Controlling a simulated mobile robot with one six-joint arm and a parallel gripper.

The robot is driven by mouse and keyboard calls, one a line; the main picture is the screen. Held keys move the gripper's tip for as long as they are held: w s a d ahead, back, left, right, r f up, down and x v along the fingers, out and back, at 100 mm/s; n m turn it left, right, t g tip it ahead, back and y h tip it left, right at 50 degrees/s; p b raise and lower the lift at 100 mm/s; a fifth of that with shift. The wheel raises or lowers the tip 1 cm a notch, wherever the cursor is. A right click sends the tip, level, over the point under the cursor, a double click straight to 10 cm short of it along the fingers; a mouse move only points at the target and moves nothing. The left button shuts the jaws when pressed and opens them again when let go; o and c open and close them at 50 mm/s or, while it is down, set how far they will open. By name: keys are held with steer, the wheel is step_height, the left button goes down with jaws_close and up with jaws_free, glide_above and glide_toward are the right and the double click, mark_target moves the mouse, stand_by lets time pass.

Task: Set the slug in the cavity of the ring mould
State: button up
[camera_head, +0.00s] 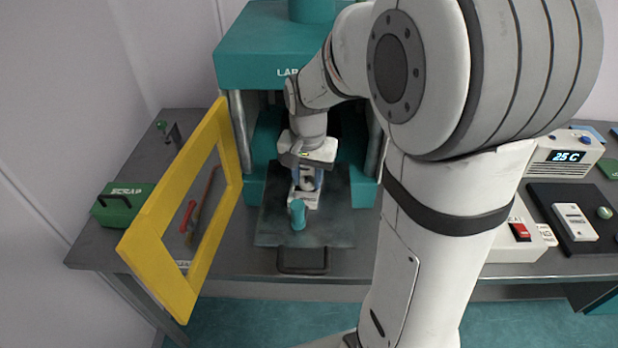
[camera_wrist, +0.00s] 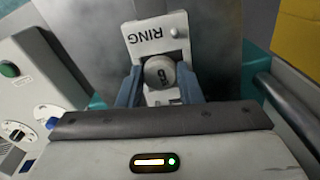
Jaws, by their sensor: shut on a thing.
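The ring mould (camera_wrist: 152,34), a pale block marked RING, lies on the dark plate of the press; it shows in the head view (camera_head: 311,202). The slug (camera_wrist: 160,72), a round grey piece with a dark mark on top, is between the blue fingers of my gripper (camera_wrist: 159,90), which are shut on it. The slug is over the mould's cavity area, and a dark crescent shows beside it. I cannot tell whether its bottom is inside the cavity. In the head view my gripper (camera_head: 306,178) points down at the mould and hides the slug.
A teal upright cylinder (camera_head: 298,215) stands at the mould's front end. The teal press (camera_head: 250,60) has a column on each side. A yellow framed door (camera_head: 165,245) stands open at left, beyond it a green scrap box (camera_head: 122,203). Instruments (camera_head: 565,155) stand at right.

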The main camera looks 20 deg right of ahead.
mark_target(307, 181)
steer(key=o, duration=0.9)
steer(key=shift+s+a+f, duration=0.1)
steer(key=shift+s+f, duration=0.15)
steer(key=shift+f, duration=0.3)
steer(key=shift+s+a+f, duration=0.1)
steer(key=shift+s+f, duration=0.1)
steer(key=shift+f, duration=0.35)
steer(key=shift+o, duration=0.2)
steer(key=shift+d, duration=0.1)
step_height(307, 181, up, 13)
steer(key=w, duration=0.1)
steer(key=s+f+n+t, duration=0.2)
steer(key=s+f+n, duration=0.2)
steer(key=s, duration=1)
steer(key=shift+d+f+n+t+p, duration=0.2)
steer(key=shift+d+n+t+p, duration=0.15)
steer(key=shift+n, duration=0.75)
steer(key=shift+s, duration=0.1)
